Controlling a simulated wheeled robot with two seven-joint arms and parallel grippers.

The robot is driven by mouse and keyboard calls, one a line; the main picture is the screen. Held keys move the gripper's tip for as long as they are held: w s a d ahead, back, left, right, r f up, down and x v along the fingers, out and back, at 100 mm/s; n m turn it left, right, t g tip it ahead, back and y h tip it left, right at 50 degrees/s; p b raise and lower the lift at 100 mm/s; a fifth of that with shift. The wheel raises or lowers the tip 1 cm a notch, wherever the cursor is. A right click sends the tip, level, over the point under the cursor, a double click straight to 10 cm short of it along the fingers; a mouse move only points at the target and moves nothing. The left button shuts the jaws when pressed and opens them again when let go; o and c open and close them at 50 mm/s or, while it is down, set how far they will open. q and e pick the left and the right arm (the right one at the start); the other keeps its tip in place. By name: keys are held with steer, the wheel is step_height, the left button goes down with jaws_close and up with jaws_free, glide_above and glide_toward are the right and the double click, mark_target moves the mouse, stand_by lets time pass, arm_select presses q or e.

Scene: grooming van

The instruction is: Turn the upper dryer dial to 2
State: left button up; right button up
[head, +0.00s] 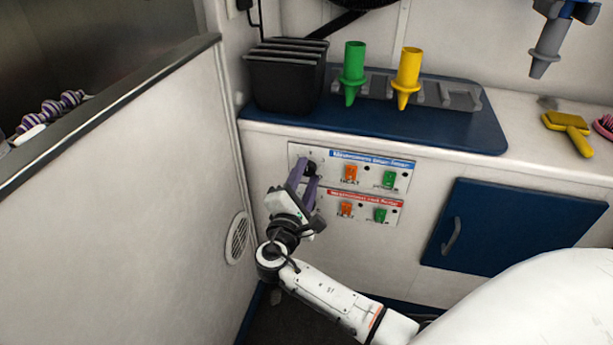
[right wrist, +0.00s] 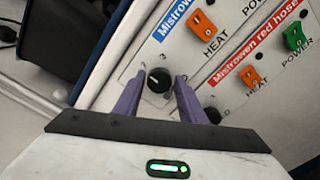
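The upper dryer dial (right wrist: 158,80) is a small round black knob on the white control panel (right wrist: 126,82), with small printed numbers around it. A pale pointer mark shows on its face, but I cannot tell surely which number it points at. My right gripper (right wrist: 159,79) is open, its two purple fingers on either side of the dial with a small gap at each side. In the head view my right gripper (head: 305,172) reaches the panel's upper left, and its fingers partly cover the dial (head: 310,168). My left gripper is not in view.
An orange heat switch (head: 350,173) and green power switch (head: 389,179) sit right of the dial under a blue label. A red-labelled row (head: 365,194) lies below, its dial (right wrist: 212,115) close to my right finger. A blue counter mat (head: 430,125) overhangs above.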

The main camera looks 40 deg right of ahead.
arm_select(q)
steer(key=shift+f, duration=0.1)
arm_select(e)
steer(key=shift+o, duration=1.1)
arm_select(q)
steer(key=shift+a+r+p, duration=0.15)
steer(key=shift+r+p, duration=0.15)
steer(key=shift+p, duration=0.35)
arm_select(e)
steer(key=v, duration=1)
steer(key=shift+s, duration=0.15)
